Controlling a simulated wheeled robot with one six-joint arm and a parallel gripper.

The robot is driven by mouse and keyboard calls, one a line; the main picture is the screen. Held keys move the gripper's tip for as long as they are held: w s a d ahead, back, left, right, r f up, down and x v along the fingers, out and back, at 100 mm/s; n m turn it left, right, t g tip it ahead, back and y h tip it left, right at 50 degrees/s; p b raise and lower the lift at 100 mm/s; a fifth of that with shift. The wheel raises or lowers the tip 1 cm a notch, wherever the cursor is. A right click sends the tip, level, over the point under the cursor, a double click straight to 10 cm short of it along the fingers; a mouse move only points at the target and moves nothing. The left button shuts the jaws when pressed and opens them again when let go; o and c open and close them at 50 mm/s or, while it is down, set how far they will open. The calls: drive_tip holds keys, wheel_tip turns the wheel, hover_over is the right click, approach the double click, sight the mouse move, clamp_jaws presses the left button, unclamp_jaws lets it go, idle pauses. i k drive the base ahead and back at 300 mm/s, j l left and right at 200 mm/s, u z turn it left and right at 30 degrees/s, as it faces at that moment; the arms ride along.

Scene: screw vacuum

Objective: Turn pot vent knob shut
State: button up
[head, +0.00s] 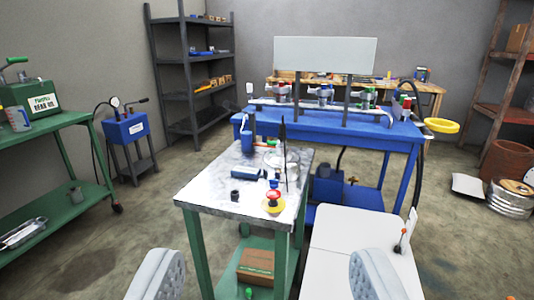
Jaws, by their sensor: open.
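No part can be surely picked out as the pot vent knob.
A blue bench (390,133) with several valve-like fittings and a pale panel (325,54) stands behind. A white-topped surface (345,240) lies right of the near table. A green bench (50,126) is at left, shelves (190,60) at back.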

sight(274, 182)
drive_tip(key=i+l+z, duration=0.2)
drive_tip(key=i+l, duration=0.2)
drive_tip(key=l, duration=0.2)
drive_tip(key=i+l+z, duration=0.2)
drive_tip(key=i+l, duration=0.2)
drive_tip(key=l, duration=0.15)
